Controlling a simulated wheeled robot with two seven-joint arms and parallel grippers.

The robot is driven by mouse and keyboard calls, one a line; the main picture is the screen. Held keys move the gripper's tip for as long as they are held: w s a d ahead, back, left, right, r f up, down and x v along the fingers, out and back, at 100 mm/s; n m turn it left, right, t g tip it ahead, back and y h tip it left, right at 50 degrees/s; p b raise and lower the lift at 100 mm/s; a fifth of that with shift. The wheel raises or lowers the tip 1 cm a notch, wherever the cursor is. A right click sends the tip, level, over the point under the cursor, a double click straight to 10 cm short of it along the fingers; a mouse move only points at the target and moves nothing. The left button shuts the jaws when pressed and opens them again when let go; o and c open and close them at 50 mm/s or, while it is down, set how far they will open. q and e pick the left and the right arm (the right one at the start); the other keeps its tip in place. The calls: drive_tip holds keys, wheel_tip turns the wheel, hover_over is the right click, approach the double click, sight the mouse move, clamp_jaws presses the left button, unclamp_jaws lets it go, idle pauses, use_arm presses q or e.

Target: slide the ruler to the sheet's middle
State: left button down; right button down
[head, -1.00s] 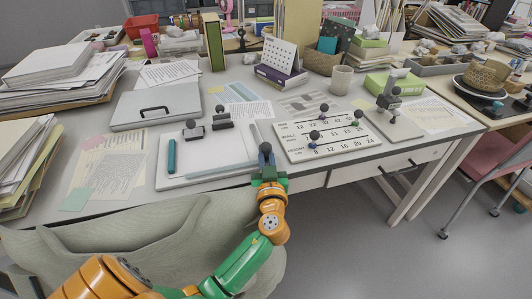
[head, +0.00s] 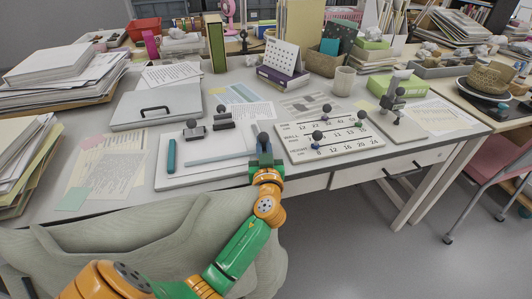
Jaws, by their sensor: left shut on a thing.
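The white sheet (head: 205,147) lies on a pale board at the near middle of the desk. The ruler (head: 217,159) is a thin bluish-grey strip lying across the sheet, its left end on the sheet and its right end reaching my left gripper. My left gripper (head: 264,155) is at the sheet's right edge, shut on the ruler's right end, where a dark round knob (head: 262,138) stands up. The fingers hide the exact grip. My right gripper is not in view.
A teal pen-like stick (head: 171,155) lies at the sheet's left. Two dark knobbed weights (head: 194,131) (head: 223,117) stand at its far side. A number board (head: 330,140) with several knobbed pieces lies close on the right. A grey handled case (head: 157,106) lies behind.

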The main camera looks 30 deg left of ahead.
use_arm(q)
drive_tip(key=c, duration=0.9)
unclamp_jaws()
drive_tip(key=shift+r, duration=0.1)
drive_tip(key=b+v, duration=0.1)
drive_tip(key=v, duration=0.6)
drive_tip(key=shift+s+d, duration=0.1)
